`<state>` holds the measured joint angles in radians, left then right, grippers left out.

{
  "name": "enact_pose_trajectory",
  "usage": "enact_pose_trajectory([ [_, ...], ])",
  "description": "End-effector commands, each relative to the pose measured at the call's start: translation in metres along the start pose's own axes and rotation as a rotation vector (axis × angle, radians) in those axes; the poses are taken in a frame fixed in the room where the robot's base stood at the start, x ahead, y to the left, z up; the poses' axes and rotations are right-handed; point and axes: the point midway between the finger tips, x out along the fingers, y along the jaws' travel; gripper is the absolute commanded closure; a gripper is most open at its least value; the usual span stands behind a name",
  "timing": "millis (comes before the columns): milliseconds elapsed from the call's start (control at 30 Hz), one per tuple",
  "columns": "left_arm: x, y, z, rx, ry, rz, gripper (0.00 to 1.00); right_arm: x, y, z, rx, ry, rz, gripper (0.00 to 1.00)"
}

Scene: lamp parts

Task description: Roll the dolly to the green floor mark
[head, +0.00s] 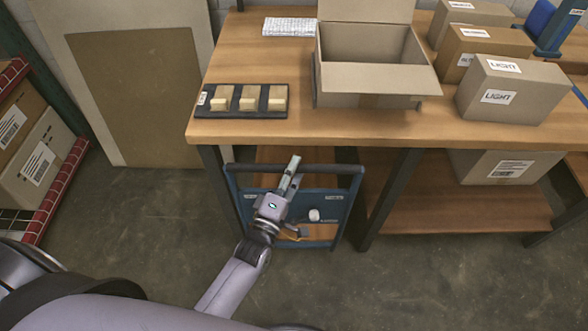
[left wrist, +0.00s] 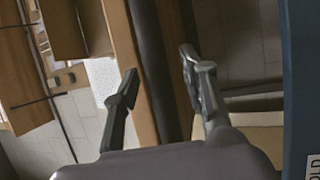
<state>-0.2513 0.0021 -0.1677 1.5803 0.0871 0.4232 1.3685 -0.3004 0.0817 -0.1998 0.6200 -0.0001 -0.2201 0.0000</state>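The dolly's blue frame (head: 337,205) with a dark handle bar (head: 335,168) stands at the front edge of the workbench, left of its middle. My left gripper (head: 292,168) is over the handle, partly covering it. In the left wrist view my left gripper (left wrist: 160,68) has its two fingers apart. A dark bar (left wrist: 150,60), apparently the handle, runs between them in the picture; I cannot tell whether they touch it. A blue part (left wrist: 303,80) with a label fills the right edge. My right gripper is out of view. No green floor mark shows in either view.
The wooden workbench (head: 300,128) carries an open box (head: 365,60), a tray of small blocks (head: 240,101) and closed LIGHT boxes (head: 512,90). A cardboard-coloured panel (head: 140,90) leans at the back left. A shelf of boxes (head: 40,160) is at left. The front floor is clear.

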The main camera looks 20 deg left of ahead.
Motion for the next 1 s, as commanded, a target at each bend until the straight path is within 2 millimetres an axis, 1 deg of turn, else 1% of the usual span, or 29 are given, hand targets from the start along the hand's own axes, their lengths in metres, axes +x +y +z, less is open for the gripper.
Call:
enact_pose_trajectory([
  [100,0.0056,0.0000,-0.0001,0.000,0.000,0.000,0.60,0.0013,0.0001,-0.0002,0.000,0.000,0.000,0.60],
  [367,0.0062,0.0002,0.0000,0.000,0.000,-0.001,0.60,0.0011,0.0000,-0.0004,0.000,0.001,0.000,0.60],
  [900,0.0059,0.0003,0.0001,0.000,0.000,0.000,0.96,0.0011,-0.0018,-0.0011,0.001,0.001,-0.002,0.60],
  [967,0.0059,0.0002,0.0001,0.000,0.000,0.000,1.00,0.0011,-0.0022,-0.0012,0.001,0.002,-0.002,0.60],
  [1000,0.0059,0.0002,0.0001,0.000,0.000,0.000,1.00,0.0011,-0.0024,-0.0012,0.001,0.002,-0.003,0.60],
])
